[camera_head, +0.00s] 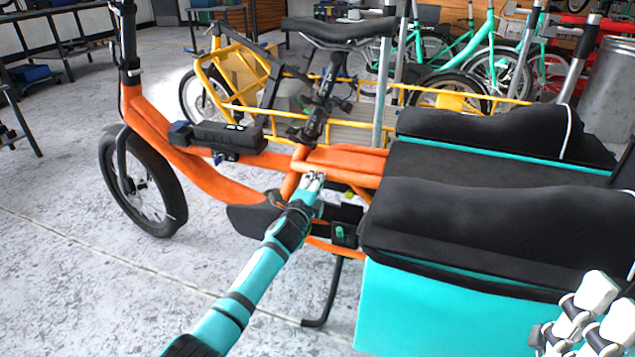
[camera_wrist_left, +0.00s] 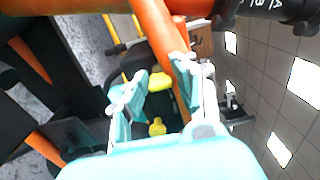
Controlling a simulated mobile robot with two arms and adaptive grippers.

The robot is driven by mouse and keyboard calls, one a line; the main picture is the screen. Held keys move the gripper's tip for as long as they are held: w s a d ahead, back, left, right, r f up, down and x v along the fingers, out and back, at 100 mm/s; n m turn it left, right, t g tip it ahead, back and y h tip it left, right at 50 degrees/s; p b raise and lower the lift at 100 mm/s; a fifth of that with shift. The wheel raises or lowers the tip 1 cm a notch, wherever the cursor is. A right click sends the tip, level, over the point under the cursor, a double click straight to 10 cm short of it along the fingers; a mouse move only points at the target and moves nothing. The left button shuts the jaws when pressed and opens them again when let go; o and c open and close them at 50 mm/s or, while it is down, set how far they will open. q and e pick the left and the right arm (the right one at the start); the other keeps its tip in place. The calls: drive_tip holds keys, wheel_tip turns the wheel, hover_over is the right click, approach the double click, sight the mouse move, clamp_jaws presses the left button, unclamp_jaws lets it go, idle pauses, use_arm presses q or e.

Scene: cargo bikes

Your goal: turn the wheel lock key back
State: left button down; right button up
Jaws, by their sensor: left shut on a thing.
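The orange cargo bike (camera_head: 320,160) stands side-on, with its black seat above. My left gripper (camera_head: 313,182) is at the frame just below the seat post. In the left wrist view, its two teal-padded fingers (camera_wrist_left: 160,88) are around a small yellow piece, which I take to be the wheel lock key (camera_wrist_left: 160,80). A second yellow piece (camera_wrist_left: 157,127) shows nearer the palm. The lock body is hidden, and how far the key is turned cannot be made out. My right gripper (camera_head: 590,315) is at the lower right, apart from the lock and partly cut off.
Black-topped teal cargo bags (camera_head: 450,310) fill the right side, close to my left arm. A black kickstand (camera_head: 323,300) reaches the floor below. A yellow cargo bike (camera_head: 225,75) stands behind. The grey floor (camera_head: 60,260) at left is clear.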

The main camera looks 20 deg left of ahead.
use_arm(q)
drive_tip(key=shift+a, duration=0.1)
idle(0.4)
drive_tip(key=c, duration=1.1)
unclamp_jaws()
drive_tip(key=shift+s, duration=0.1)
drive_tip(key=s, duration=1.1)
drive_tip(key=shift+s+a, duration=0.2)
drive_tip(key=shift+s, duration=0.2)
